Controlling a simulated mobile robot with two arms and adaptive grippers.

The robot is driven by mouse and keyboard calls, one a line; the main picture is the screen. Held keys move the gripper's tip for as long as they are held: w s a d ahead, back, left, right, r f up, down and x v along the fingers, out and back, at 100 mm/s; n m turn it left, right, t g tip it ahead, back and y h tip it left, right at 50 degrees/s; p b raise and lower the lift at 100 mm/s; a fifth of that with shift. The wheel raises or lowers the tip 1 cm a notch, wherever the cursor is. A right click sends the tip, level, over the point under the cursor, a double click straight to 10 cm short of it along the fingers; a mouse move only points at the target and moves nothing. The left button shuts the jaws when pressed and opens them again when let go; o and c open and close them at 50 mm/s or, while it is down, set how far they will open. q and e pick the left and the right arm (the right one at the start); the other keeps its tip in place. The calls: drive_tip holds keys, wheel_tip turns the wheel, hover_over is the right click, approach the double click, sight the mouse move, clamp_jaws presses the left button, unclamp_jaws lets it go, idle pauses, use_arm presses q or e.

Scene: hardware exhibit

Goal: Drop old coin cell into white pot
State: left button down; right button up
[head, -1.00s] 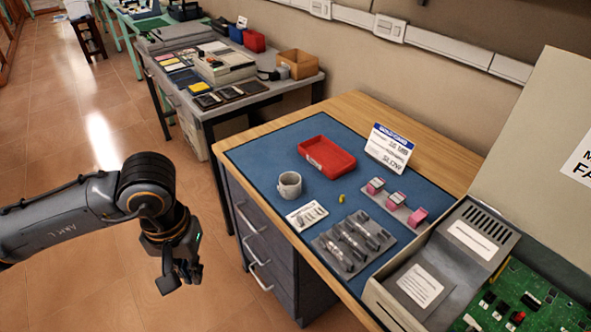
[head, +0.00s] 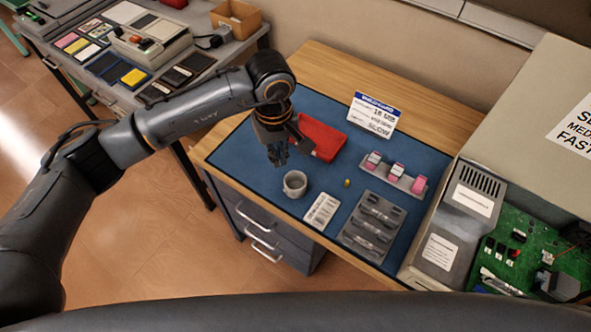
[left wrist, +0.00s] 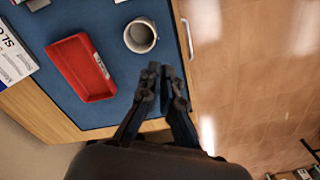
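The white pot (head: 294,184) stands upright on the blue mat, near the mat's left front edge. In the left wrist view the pot (left wrist: 139,36) shows its open top and looks empty. My left gripper (head: 279,158) hangs above the mat, just behind the pot and left of the red tray, pointing down. In the left wrist view its fingertips (left wrist: 161,76) are close together, with the pot just beyond them; I cannot tell whether anything thin is between them. I cannot make out the old coin cell in either view. My right gripper is not in view.
A red tray (head: 322,137) lies behind the pot. A small yellow piece (head: 347,183), a white card (head: 321,211), a grey tool tray (head: 353,238) and a rack with pink pieces (head: 405,178) lie to the right. An open case with a green circuit board (head: 520,250) stands at the right.

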use_arm(q)
drive_tip(key=shift+n, duration=0.3)
drive_tip(key=f, duration=0.1)
drive_tip(key=d+f+b, duration=0.1)
drive_tip(key=f, duration=0.1)
drive_tip(key=d+f, duration=0.1)
drive_tip(key=f, duration=0.1)
drive_tip(key=shift+w+d+b, duration=0.1)
drive_tip(key=shift+w+b, duration=0.1)
drive_tip(key=shift+b, duration=0.2)
drive_tip(key=c, duration=1.4)
unclamp_jaws()
drive_tip(key=shift+c, duration=0.2)
wheel_tip(320, 180, up, 12)
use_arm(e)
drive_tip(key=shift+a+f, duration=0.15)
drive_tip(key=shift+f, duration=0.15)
use_arm(q)
drive_tip(key=shift+d+f, duration=0.1)
